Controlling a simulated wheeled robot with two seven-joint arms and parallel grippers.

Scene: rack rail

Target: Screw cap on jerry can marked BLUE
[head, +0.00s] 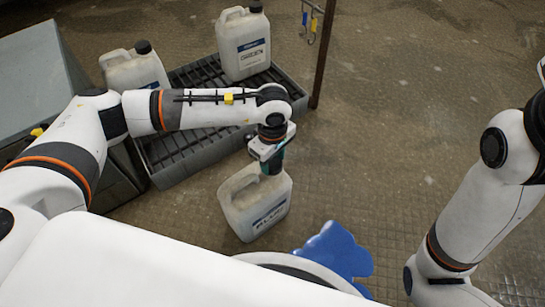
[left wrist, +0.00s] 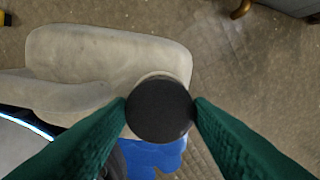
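The jerry can marked BLUE (head: 255,205) is off-white with a label and stands on the floor below my left arm. It also shows in the left wrist view (left wrist: 85,65). My left gripper (head: 272,166) points down at the can's mouth. Its green fingers press on both sides of a round black cap (left wrist: 160,110). A pale rim of the can's neck shows just behind the cap's upper edge. I cannot tell whether the cap sits on the neck or just above it. My right arm is at the right of the head view, with its gripper out of view.
Two other jerry cans with black caps, one at the left (head: 135,70) and one at the back (head: 243,50), are by the dark grated platform (head: 200,152). A brown post (head: 322,60) stands behind. Floor at right is clear.

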